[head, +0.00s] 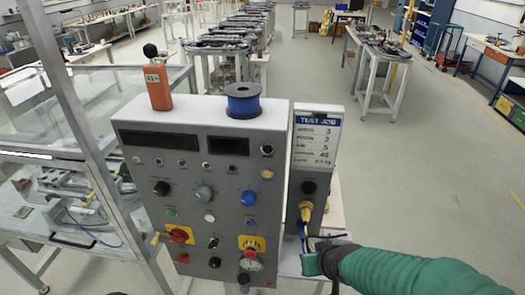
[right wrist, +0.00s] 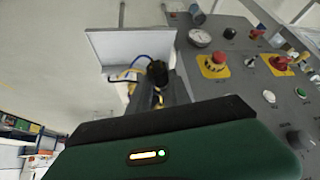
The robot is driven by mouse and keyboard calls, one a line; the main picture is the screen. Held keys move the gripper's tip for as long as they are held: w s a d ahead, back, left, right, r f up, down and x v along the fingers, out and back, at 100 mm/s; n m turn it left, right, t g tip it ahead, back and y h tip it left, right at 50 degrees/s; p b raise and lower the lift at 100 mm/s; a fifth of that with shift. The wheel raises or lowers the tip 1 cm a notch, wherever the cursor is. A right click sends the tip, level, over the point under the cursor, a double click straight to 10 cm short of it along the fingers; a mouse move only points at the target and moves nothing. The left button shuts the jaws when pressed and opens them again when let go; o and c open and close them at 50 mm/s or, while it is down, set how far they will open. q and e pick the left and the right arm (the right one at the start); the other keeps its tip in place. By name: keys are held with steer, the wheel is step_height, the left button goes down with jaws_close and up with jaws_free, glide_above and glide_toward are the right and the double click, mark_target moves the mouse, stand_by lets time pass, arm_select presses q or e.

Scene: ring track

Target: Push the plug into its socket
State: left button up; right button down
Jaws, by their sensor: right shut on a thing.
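A yellow plug (head: 306,211) stands in front of the narrow grey unit, just below a round black socket (head: 309,187). My right gripper (head: 309,236) reaches in from the lower right, shut on the plug, with dark fingers partly hiding its lower end. A cable hangs below it. In the right wrist view a dark cylinder (right wrist: 157,73) and a bit of yellow (right wrist: 158,99) show beyond my gripper's housing; I cannot tell if the cylinder belongs to the plug. The plug looks apart from the socket, but depth is unclear. My left gripper is out of view.
A grey control panel (head: 147,240) with knobs and buttons stands close left of the narrow unit. An orange meter (head: 158,87) and a dark blue spool (head: 243,100) sit on top. A metal-framed enclosure (head: 90,100) is at left. Open floor (head: 420,160) lies to the right.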

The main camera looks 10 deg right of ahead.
steer(key=s+a+f+n+g+y, duration=0.1)
steer(key=a+f+n+y, duration=0.1)
steer(key=a+n, duration=0.2)
steer(key=s+a+f+n+y, duration=0.1)
steer(key=a+f+n+y, duration=0.1)
steer(key=a, duration=0.8)
steer(key=shift+s+a+f+n+g, duration=0.15)
steer(key=shift+a+f+n+g, duration=0.25)
steer(key=shift+f+n, duration=0.45)
steer(key=shift+r, duration=0.2)
steer(key=w+a+f+n+g+y, duration=0.1)
steer(key=w+a+f+n+g, duration=0.1)
steer(key=w+a+f+n, duration=0.1)
steer(key=shift+w+a+f+n+y, duration=0.2)
steer(key=shift+w+f+n+y, duration=0.25)
steer(key=shift+f+n, duration=0.5)
steer(key=shift+s, duration=0.1)
